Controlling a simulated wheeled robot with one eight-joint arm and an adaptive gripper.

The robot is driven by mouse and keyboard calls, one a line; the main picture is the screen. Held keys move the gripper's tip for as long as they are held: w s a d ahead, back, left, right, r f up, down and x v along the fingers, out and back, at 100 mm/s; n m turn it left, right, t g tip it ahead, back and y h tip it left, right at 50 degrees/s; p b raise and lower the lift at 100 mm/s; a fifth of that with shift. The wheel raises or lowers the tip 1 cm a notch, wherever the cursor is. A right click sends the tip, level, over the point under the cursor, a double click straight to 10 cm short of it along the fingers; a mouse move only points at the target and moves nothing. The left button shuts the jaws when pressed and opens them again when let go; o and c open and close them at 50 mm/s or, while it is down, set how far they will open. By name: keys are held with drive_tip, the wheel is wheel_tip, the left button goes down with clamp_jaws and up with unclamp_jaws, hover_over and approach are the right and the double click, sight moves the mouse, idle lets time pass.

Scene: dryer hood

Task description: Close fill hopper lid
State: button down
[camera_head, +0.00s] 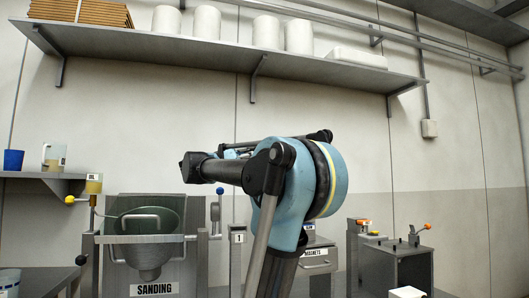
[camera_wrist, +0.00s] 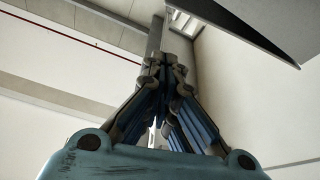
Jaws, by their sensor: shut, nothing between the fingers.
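The fill hopper (camera_head: 149,262) is a grey funnel with a dark greenish inside, low at the left in the head view, above a label reading SANDING. A grey bar handle (camera_head: 140,217) shows across its mouth. A grey upright panel (camera_head: 190,208) stands behind the mouth; I cannot tell for sure whether it is the raised lid. My gripper (camera_wrist: 163,62) is shut and empty in the wrist view, pointing up toward the wall and ceiling, with no hopper part in that view. In the head view I cannot make out its fingertips behind my arm.
A long shelf (camera_head: 215,62) with white containers spans the wall above. A yellow-knobbed lever (camera_head: 78,200) stands left of the hopper. A grey cabinet (camera_head: 395,270) stands at right. My arm covers the middle.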

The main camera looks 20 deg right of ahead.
drive_tip(key=c, duration=2.3)
unclamp_jaws()
drive_tip(key=shift+v, duration=1)
drive_tip(key=o, duration=0.5)
drive_tip(key=shift+w, duration=0.1)
drive_tip(key=shift+c, duration=0.2)
drive_tip(key=shift+o, duration=0.8)
drive_tip(key=d+m+y, duration=0.1)
drive_tip(key=w+d+r+m+y, duration=0.1)
drive_tip(key=d+m+g+y, duration=0.1)
drive_tip(key=d+m, duration=0.1)
drive_tip(key=shift+w+r, duration=0.2)
drive_tip(key=shift+r, duration=0.05)
drive_tip(key=shift+m+y, duration=0.5)
drive_tip(key=d, duration=0.6)
drive_tip(key=s+d, duration=0.1)
drive_tip(key=d, duration=0.4)
drive_tip(key=s+d, duration=0.1)
drive_tip(key=d, duration=0.5)
drive_tip(key=shift+d, duration=0.35)
drive_tip(key=shift+s, duration=0.1)
clamp_jaws()
